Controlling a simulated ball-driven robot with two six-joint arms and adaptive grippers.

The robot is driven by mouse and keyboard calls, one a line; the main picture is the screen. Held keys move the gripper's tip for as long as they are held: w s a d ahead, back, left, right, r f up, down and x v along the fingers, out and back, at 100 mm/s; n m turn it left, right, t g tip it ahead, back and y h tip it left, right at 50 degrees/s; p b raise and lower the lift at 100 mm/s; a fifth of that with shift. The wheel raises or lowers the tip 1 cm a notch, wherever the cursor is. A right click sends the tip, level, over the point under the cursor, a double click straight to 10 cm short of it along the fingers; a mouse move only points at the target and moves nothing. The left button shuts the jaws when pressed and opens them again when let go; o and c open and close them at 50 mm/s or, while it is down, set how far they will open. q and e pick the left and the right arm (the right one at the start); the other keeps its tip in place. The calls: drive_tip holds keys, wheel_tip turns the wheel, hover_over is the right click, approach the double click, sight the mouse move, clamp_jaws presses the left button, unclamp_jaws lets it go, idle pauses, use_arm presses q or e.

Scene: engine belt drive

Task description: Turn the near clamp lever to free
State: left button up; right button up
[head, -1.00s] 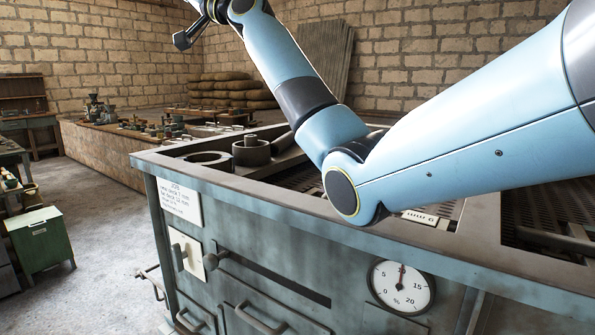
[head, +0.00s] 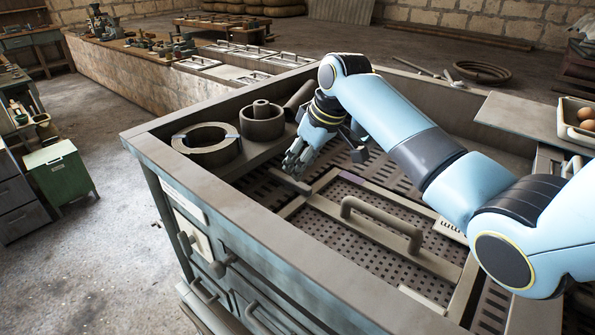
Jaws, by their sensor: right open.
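My right gripper (head: 296,165) is open and reaches down inside the bench-like machine, with my right arm coming in from the right. Its fingertips are just above a short flat grey bar (head: 287,181) at the left end of the perforated panel. This bar may be the near clamp lever, but I cannot tell for sure. Whether the fingers touch it is also unclear. The perforated panel (head: 365,225) has a raised grey handle (head: 385,222). My left gripper is not in view.
A thick split ring (head: 207,143) and a stepped round part (head: 261,121) sit on the left ledge. The machine's rim (head: 255,220) runs along the near side. Eggs in a tray (head: 578,118) stand at the far right. A green cabinet (head: 60,175) stands on the floor.

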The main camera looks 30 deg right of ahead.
sight(293, 180)
drive_tip(key=x, duration=0.3)
drive_tip(key=shift+w+f, duration=0.25)
drive_tip(key=shift+f, duration=0.1)
drive_tip(key=x, duration=0.2)
drive_tip(key=shift+w+d+f, duration=0.1)
drive_tip(key=shift+w+f, duration=0.05)
drive_tip(key=shift+f, duration=0.2)
drive_tip(key=shift+c, duration=0.6)
drive_tip(key=c, duration=0.4)
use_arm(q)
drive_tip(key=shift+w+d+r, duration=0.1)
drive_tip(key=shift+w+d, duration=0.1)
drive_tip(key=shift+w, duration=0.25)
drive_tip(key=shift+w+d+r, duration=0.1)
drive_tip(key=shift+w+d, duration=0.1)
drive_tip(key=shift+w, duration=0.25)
use_arm(e)
clamp_jaws()
